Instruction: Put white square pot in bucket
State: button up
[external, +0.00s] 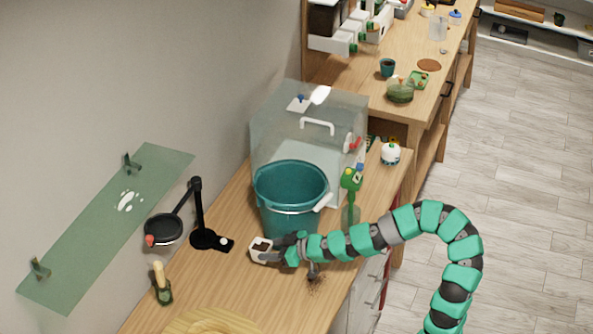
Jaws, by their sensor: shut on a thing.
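The white square pot (257,256) shows dark soil at its open top and appears tilted. My gripper (274,250) is shut on its right side, with the arm reaching in from the right. The pot is beside the teal bucket (291,222), at its lower left front. The bucket stands upright on the wooden counter, with a white grip on its handle at the right. I cannot see the bottom of the bucket. Whether the pot touches the counter is unclear.
A clear box (268,132) with a white handle stands behind the bucket. A green spray bottle (351,180) is to its right. A black lamp (204,238) and a brush (161,285) are at the left.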

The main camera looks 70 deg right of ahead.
jog(key=shift+w+d+f, duration=0.1)
jog(key=shift+w+d, duration=0.1)
jog(key=shift+w, duration=1)
jog(key=shift+f+b, duration=1.05)
jog(key=shift+f, duration=0.8)
jog(key=shift+r, duration=0.1)
jog(key=o, duration=1)
